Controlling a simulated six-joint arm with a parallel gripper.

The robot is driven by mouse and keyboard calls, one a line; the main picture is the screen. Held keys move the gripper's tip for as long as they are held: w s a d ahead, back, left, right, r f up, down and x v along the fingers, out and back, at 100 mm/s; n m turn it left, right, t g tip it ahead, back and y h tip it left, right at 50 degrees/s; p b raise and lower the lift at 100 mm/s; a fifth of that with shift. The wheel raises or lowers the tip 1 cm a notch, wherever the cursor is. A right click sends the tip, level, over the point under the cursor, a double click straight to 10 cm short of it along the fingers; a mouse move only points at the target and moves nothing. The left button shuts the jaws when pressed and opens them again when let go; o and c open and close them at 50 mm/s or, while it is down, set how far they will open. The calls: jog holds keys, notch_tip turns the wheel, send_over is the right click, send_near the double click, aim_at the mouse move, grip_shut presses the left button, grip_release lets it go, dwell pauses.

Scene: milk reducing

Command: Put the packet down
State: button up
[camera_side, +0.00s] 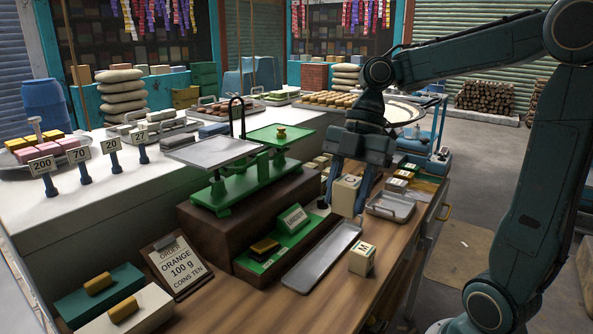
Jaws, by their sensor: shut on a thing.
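A cream, box-shaped packet (346,196) is held upright between the fingers of my gripper (349,190). My gripper points down and is shut on the packet from both sides. The packet is over the wooden counter (330,300), behind the long metal tray and left of a small metal tray (390,207). I cannot tell whether its underside touches the counter. A second cream packet (362,258) with a printed label stands on the counter, nearer the camera and apart from my gripper.
A long metal tray (322,257) lies before the packet. A green balance scale (245,180) stands on a brown block to the left. An order board (178,267) reads "ORANGE 100 g". Small labelled packets (398,183) lie on the right. The front counter is clear.

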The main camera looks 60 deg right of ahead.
jog(key=w+d+r+m+t+h, duration=0.15)
jog(key=w+r+m, duration=0.35)
jog(key=w, duration=0.6)
jog(key=w+d+r+m+t+h, duration=0.15)
jog(key=w+r+m+t, duration=0.35)
jog(key=w, duration=0.7)
jog(key=w+a+r+m+g+h, duration=0.1)
jog(key=w+a+r+m, duration=0.2)
jog(key=w+m, duration=0.4)
jog(key=shift+w+a+r+m+g+h, duration=0.3)
jog(key=shift+w+a+m+g+h, duration=0.1)
jog(key=shift+a, duration=0.1)
jog(key=shift+f, duration=2)
jog(key=shift+f, duration=0.15)
jog(key=shift+f, duration=1.85)
